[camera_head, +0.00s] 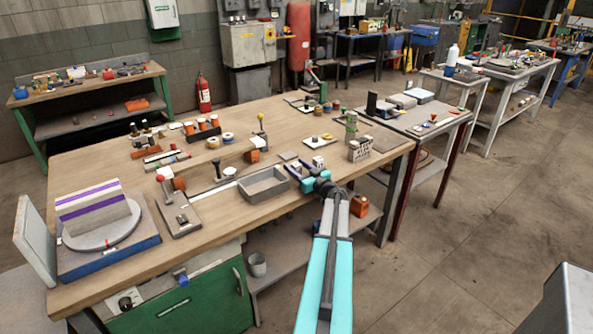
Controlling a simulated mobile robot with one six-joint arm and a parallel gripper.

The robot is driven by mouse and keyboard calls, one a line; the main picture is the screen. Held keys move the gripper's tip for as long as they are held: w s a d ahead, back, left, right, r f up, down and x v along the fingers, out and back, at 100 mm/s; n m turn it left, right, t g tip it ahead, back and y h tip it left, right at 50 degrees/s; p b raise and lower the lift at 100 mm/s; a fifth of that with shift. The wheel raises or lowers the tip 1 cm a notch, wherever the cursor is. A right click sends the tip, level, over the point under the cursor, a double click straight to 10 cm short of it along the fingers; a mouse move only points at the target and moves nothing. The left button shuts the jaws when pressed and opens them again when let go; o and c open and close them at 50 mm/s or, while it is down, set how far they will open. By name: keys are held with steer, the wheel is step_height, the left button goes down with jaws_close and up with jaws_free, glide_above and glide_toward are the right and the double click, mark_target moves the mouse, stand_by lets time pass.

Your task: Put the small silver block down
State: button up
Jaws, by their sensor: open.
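My gripper (298,172) is at the end of my turquoise arm, low over the right part of the wooden workbench (235,150). Its jaws are open, just right of a grey open tray (264,185). A small silver block (318,161) stands on the bench just beyond the gripper, close to it; I cannot tell whether they touch. The block's lower part is partly hidden by the gripper. I see nothing clearly held between the jaws.
A grey hollow brick (360,149) stands to the right near the bench edge. A flat grey piece (288,155) lies behind the gripper. Orange cylinders, tape rolls and a yellow-knobbed lever (261,134) crowd the back.

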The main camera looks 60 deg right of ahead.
mark_target(296, 164)
steer(key=shift+c, duration=0.4)
jaws_close()
steer(key=shift+r, duration=0.15)
steer(key=shift+r+b, duration=0.45)
steer(key=shift+r, duration=0.2)
steer(key=shift+r+b, duration=0.4)
steer(key=shift+r, duration=0.5)
steer(key=s+a+r+b, duration=0.1)
steer(key=s+a+b, duration=0.3)
steer(key=s+a, duration=0.6)
steer(key=shift+a+r, duration=0.3)
steer(key=shift+a, duration=0.95)
